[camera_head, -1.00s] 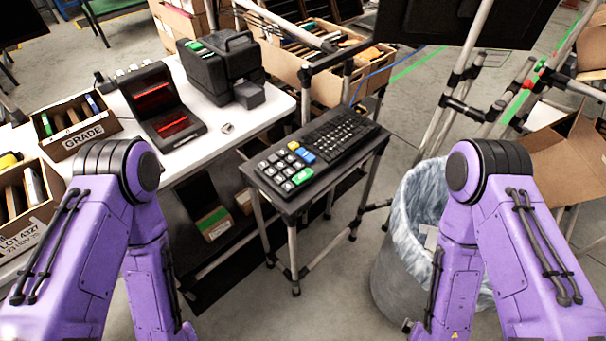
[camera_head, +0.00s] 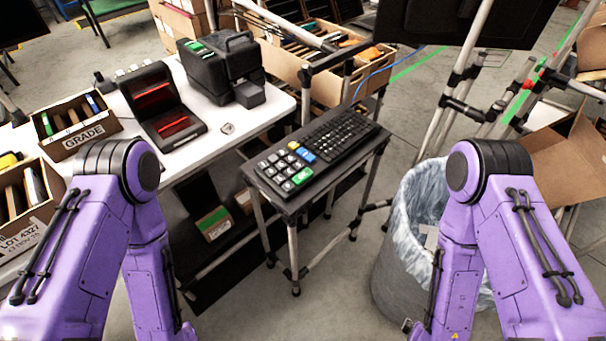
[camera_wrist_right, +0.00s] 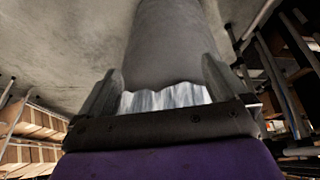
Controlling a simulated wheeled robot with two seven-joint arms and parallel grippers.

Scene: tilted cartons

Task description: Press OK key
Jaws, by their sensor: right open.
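A black keyboard (camera_head: 338,134) with a block of large keys lies on a small dark stand in the middle of the head view. The large keys are mostly grey, with one yellow, one blue and one green. The green key (camera_head: 302,175) is at the near edge of the block; its lettering is too small to read. My purple arms come in from both sides, and neither reaches the stand. The left gripper is out of view. My right gripper (camera_wrist_right: 158,88) shows in the right wrist view, its fingers apart with nothing between them.
A grey bin (camera_head: 398,270) with a clear liner stands right of the stand, by my right arm. A white table (camera_head: 215,140) with a scanner (camera_head: 165,105) and a black case (camera_head: 222,65) is at the left. A dark monitor (camera_head: 465,22) hangs at the upper right.

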